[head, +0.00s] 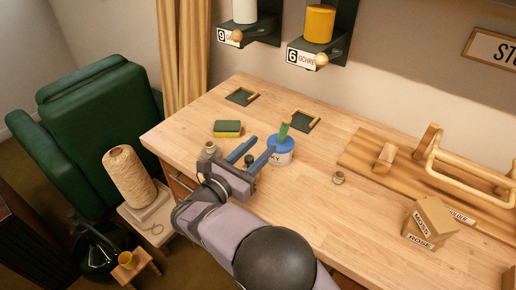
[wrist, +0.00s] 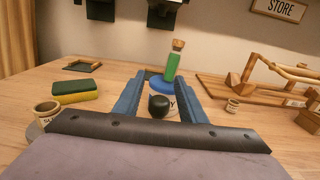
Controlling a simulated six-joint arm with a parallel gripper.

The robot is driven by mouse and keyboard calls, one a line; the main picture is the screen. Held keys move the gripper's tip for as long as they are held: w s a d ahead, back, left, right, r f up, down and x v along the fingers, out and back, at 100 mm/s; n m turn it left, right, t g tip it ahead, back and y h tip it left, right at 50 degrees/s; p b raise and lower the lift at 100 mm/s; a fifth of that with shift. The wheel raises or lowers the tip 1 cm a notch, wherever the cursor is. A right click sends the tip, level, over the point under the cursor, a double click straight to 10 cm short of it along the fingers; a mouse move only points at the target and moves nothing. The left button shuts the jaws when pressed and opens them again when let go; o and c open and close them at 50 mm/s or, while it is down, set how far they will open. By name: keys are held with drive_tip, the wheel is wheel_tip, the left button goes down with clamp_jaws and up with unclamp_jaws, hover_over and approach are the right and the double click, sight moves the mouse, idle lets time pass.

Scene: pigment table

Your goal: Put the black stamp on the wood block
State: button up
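The black stamp shows as a round black knob (wrist: 159,105) in the wrist view and as a small dark knob (head: 249,159) in the head view. My gripper (head: 252,150) is open, its blue fingers well apart. The knob appears between the fingers (wrist: 160,92), with a gap on each side. The stamp's lower part is hidden. A small upright wooden block (head: 385,158) is on the wooden board at the right of the table; I cannot tell if it is the task's wood block.
Just beyond the fingers stands a blue-topped can (head: 281,149) with a green corked vial (head: 284,131) on it. A green-yellow sponge (head: 227,128) and a small labelled pot (wrist: 46,112) are to the left. Stacked boxes (head: 432,217) stand at right. The front middle tabletop is clear.

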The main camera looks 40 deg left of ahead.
drive_tip(key=shift+r, duration=0.15)
drive_tip(key=shift+s, duration=0.2)
drive_tip(key=s+b, duration=0.2)
drive_tip(key=s, duration=0.9)
drive_tip(key=shift+s+b, duration=0.35)
